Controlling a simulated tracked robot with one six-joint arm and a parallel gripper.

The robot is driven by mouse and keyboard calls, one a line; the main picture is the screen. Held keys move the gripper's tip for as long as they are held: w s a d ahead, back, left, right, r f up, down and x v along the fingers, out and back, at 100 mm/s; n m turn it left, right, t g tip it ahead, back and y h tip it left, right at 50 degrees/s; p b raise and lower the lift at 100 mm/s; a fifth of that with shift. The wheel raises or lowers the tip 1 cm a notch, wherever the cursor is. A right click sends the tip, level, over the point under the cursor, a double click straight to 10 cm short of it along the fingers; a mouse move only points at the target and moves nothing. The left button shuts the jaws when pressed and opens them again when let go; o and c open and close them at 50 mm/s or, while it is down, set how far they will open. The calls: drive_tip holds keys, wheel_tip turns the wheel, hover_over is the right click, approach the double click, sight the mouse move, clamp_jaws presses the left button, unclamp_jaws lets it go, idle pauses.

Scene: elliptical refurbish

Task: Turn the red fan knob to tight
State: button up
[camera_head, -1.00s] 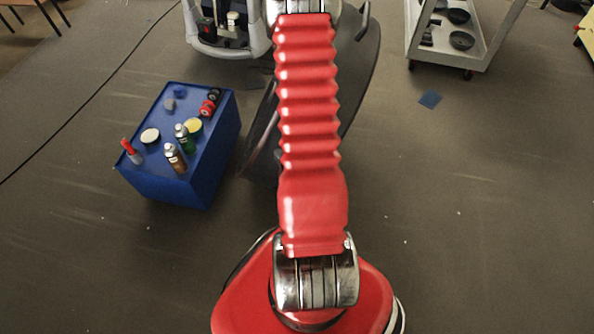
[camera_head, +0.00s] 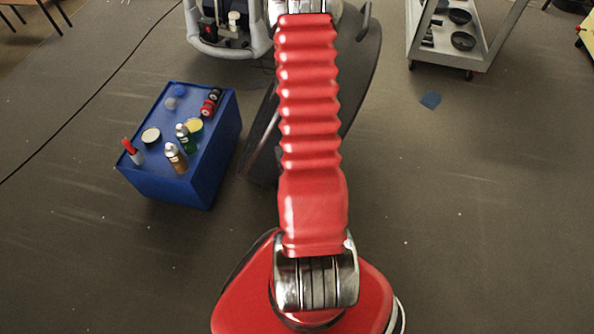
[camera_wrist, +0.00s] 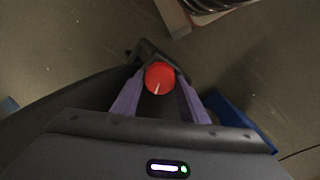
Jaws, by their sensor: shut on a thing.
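The red fan knob (camera_wrist: 160,76) is round with a pale pointer line. In the wrist view it sits between the two purple fingers of my gripper (camera_wrist: 160,88). The fingers close on its left and right sides. The pointer line runs from near the middle toward the lower edge of the picture, slightly left. A dark bracket shows just behind the knob. In the head view my red arm hides the gripper and the knob. I see no tight mark around the knob.
A blue box (camera_head: 165,188) with several bottles and tins stands left of my arm. A dark round machine part (camera_head: 362,75) lies behind my arm. A grey cart (camera_head: 480,58) with dark pans stands at the upper right.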

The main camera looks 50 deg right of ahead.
drive_tip(key=m, duration=0.4)
drive_tip(key=shift+a, duration=0.15)
drive_tip(key=m, duration=0.4)
drive_tip(key=shift+w, duration=0.15)
drive_tip(key=m, duration=0.4)
drive_tip(key=shift+w, duration=0.1)
drive_tip(key=shift+d+m, duration=0.25)
drive_tip(key=shift+m, duration=1.45)
drive_tip(key=o, duration=1.1)
